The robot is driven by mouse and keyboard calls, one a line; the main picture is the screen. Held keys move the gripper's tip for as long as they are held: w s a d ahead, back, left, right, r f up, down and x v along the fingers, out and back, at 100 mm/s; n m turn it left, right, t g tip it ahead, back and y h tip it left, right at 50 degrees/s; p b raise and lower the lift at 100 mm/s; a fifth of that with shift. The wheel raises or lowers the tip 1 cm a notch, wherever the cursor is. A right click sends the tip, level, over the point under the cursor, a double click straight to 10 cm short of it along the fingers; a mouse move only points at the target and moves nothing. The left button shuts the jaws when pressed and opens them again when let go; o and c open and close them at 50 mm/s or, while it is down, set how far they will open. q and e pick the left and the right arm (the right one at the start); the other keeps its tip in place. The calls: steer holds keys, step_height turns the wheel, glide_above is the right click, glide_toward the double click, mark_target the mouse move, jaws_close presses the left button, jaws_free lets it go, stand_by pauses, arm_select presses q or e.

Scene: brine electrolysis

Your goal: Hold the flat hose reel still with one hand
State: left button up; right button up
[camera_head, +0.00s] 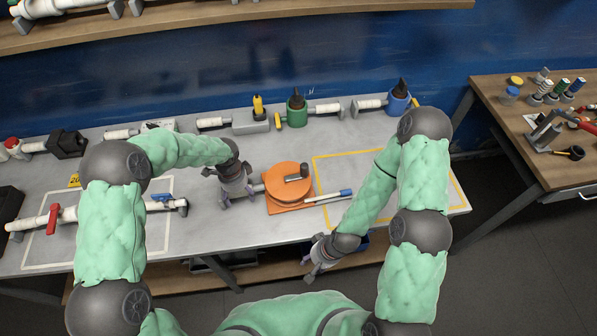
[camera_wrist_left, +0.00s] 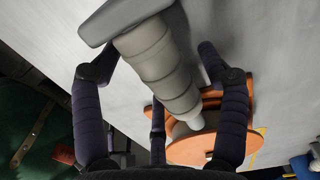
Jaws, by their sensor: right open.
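The flat hose reel is an orange disc (camera_head: 289,180) on an orange square base, with a dark crank on top. It lies mid-table and also shows in the left wrist view (camera_wrist_left: 200,148). A grey tapered handle (camera_wrist_left: 160,65) with a flat end bar points from the reel's left side. My left gripper (camera_head: 238,194) is at this handle; in the wrist view its fingers (camera_wrist_left: 155,55) lie on both sides of it. Whether they press on it is unclear. My right gripper (camera_head: 316,265) is open and empty, off the table's front edge.
A blue-and-white pen-like tool (camera_head: 329,196) lies at the reel's right. A yellow-outlined area (camera_head: 335,164) lies beyond, partly behind my right arm. A valve pipe (camera_head: 55,217) is at left. Green (camera_head: 296,112) and blue (camera_head: 397,101) holders stand along the back.

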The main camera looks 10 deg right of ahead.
arm_select(q)
step_height(320, 180, up, 12)
stand_by(0.6)
stand_by(0.5)
